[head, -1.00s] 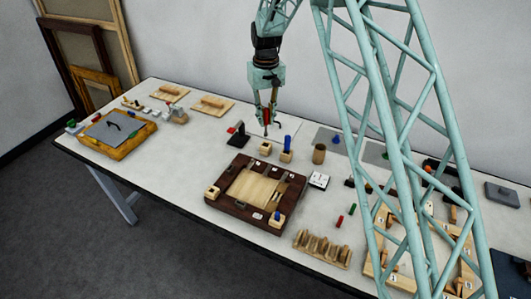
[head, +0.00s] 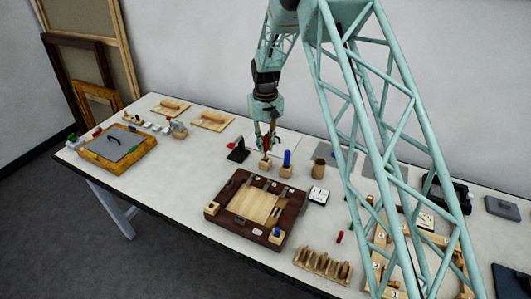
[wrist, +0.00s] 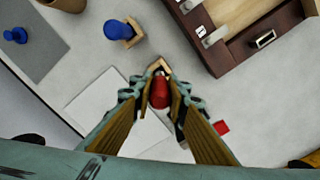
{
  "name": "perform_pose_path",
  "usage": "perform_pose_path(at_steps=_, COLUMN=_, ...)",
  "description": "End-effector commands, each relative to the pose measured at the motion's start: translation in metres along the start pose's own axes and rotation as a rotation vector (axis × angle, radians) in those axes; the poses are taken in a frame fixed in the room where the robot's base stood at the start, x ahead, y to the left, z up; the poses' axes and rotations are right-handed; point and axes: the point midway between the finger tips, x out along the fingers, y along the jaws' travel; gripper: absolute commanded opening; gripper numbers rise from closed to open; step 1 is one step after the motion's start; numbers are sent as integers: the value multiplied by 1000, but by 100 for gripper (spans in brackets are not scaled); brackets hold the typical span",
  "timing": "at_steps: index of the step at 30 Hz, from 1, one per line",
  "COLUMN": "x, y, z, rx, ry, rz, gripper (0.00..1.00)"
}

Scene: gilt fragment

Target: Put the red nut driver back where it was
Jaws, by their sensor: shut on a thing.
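The red nut driver (head: 267,143) is between the fingers of my gripper (head: 267,147), which is shut on its red handle. In the wrist view the handle (wrist: 159,92) is seen end-on between the fingertips. A small wooden block (head: 265,163) is directly below the driver; its edge (wrist: 160,66) shows just past the handle in the wrist view. The driver looks roughly upright. Its shaft is hidden, so I cannot tell whether it is in the block's hole.
A blue-handled driver (head: 286,158) stands in a wooden block close to the right. A black stand (head: 238,151) with a red part is close to the left. A dark wooden tray (head: 223,190) lies in front, and a brown cylinder (head: 319,167) stands farther right.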

Motion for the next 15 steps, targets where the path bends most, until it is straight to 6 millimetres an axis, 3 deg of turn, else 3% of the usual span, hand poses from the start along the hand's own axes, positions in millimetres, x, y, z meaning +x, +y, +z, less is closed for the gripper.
perform_pose_path(at_steps=5, x=3, y=0, z=0, rx=0, ry=0, rz=0, gripper=4)
perform_pose_path(at_steps=15, x=32, y=0, z=0, rx=0, ry=0, rz=0, gripper=4)
